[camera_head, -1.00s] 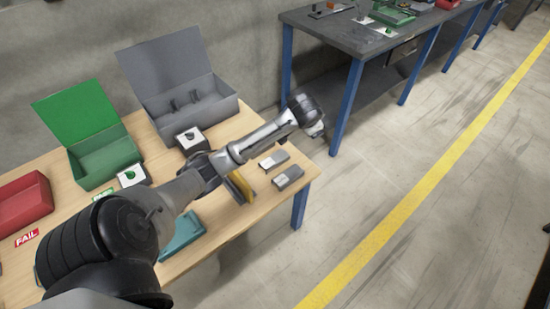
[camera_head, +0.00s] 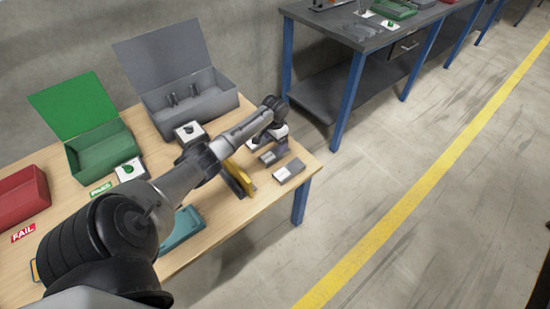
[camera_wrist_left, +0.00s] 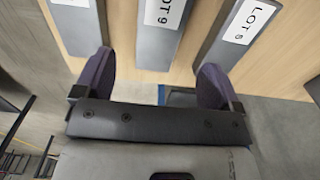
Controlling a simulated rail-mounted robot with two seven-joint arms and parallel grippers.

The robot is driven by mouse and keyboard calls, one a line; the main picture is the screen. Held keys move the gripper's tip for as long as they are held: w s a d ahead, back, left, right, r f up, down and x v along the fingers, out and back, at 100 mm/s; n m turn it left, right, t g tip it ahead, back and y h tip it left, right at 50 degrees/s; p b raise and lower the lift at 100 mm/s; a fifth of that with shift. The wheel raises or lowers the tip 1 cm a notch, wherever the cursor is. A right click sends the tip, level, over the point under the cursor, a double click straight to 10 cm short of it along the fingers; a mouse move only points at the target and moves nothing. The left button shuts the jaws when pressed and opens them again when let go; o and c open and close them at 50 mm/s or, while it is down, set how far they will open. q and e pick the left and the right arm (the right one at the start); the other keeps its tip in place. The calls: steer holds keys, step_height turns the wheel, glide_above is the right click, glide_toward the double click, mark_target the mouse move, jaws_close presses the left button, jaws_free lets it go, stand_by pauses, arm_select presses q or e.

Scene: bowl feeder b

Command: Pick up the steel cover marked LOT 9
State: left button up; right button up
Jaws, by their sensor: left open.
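The grey steel cover marked LOT 9 (camera_wrist_left: 155,48) lies on the wooden table in the left wrist view, its white label at the top edge of the picture. My left gripper (camera_wrist_left: 157,68) is open, with one purple-padded finger on each side of that cover's near end in the picture. No contact shows. In the head view my left gripper (camera_head: 270,142) is over the table's right end, among small grey covers (camera_head: 268,157). The labels are too small to read there, and my arm partly hides this group. My right gripper is out of view.
Another cover (camera_wrist_left: 236,38) with a LOT label lies right of LOT 9, and a third (camera_wrist_left: 76,28) lies left. A yellow piece (camera_head: 238,176), a teal tray (camera_head: 184,228), and open green (camera_head: 100,152) and grey (camera_head: 198,108) boxes are also on the table.

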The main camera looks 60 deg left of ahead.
mark_target(275, 153)
arm_select(q)
steer(key=shift+f+b, duration=0.35)
steer(key=shift+f, duration=0.9)
step_height(275, 153, down, 5)
steer(key=b, duration=0.3)
steer(key=shift+f, duration=0.1)
steer(key=shift+c, duration=1.4)
steer(key=c, duration=0.9)
